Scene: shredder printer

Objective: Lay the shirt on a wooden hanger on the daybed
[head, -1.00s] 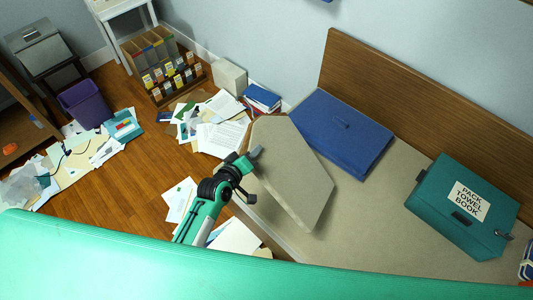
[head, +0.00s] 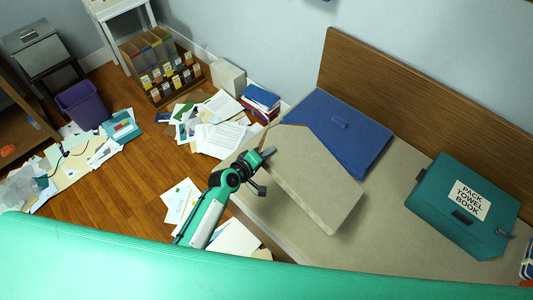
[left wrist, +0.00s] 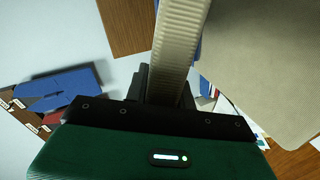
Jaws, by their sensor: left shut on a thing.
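A stiff, flat beige piece with slanted sides (head: 315,180), apparently the shirt, is in my left gripper (head: 267,153) in the head view. It is tilted above the left part of the beige daybed (head: 395,215). A thin brown edge shows along its top, but I cannot make out a hanger clearly. In the left wrist view, a ribbed beige strip (left wrist: 180,45) runs between the shut jaws (left wrist: 165,88). A broad beige panel (left wrist: 265,55) hangs at the right. My right gripper is not in view.
A blue flat item (head: 340,130) lies on the daybed behind the beige piece, against the wooden backrest (head: 430,115). Papers (head: 222,138) litter the floor at left.

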